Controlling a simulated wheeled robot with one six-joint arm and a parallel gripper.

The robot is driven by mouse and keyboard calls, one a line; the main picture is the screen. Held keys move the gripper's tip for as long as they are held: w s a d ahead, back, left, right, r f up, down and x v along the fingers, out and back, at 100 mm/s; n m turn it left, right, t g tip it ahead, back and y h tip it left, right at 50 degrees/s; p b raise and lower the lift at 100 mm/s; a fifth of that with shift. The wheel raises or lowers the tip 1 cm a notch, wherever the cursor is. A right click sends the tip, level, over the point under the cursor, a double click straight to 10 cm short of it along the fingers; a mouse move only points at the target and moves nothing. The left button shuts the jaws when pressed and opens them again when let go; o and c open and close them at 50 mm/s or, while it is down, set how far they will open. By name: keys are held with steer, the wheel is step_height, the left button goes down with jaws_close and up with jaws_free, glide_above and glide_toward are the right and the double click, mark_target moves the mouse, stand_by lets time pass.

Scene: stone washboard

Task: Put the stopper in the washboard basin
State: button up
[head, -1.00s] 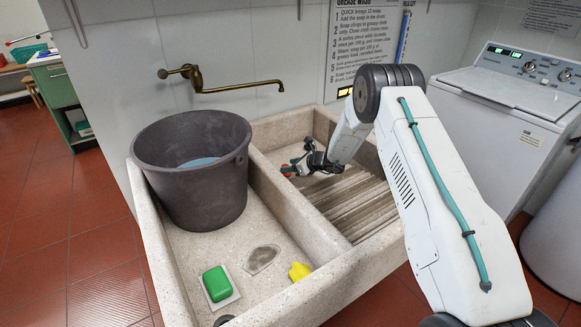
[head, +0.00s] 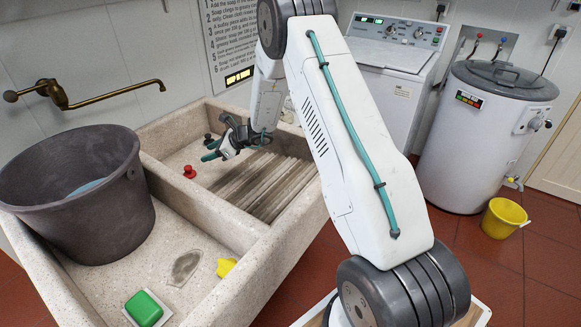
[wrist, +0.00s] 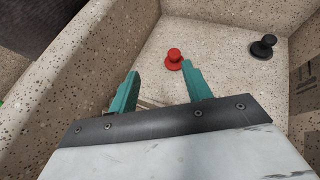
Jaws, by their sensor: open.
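A red stopper (head: 189,172) with a round knob stands upright on the floor of the washboard basin (head: 185,122), near the dividing wall. It also shows in the wrist view (wrist: 174,57), just beyond the right fingertip. A similar black stopper (head: 208,138) is farther back; the wrist view shows it at the right (wrist: 264,45). Whether either covers a drain hole, I cannot tell. My gripper (head: 210,150) is low over this basin, its teal fingers apart, with nothing between them in the wrist view (wrist: 159,70).
The ribbed washboard slope (head: 262,185) lies right of my gripper. The left basin holds a grey bucket (head: 75,200), green soap (head: 144,308) and a yellow thing (head: 226,267). A brass tap (head: 110,95) reaches over the bucket. A stone divider separates the basins.

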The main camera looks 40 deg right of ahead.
steer(key=s+a+r+n+g, duration=0.25)
steer(key=s+r+n, duration=0.2)
steer(key=r, duration=0.25)
steer(key=s+a+r+n+g+y, duration=0.1)
steer(key=s+a+r+n, duration=0.25)
steer(key=s+r, duration=0.25)
steer(key=s+a+r+n+g, duration=0.2)
steer(key=s+a+r+n, duration=0.1)
steer(key=s+r, duration=0.3)
steer(key=s+r+n+g+h, duration=0.1)
steer(key=s+r+n, duration=0.2)
steer(key=s, duration=0.3)
steer(key=s+a+r+n+h, duration=0.1)
steer(key=s+r+n, duration=0.1)
steer(key=s, duration=0.3)
steer(key=s+r+n+g+h, duration=0.1)
steer(key=s+r+n, duration=0.2)
steer(key=s, duration=0.3)
steer(key=s+d+n+h, duration=0.3)
steer(key=s, duration=0.6)
steer(key=s+d+n+h, duration=0.3)
steer(key=s+d+n, duration=0.1)
steer(key=s, duration=0.6)
steer(key=shift+d+f, duration=0.2)
steer(key=shift+f, duration=0.05)
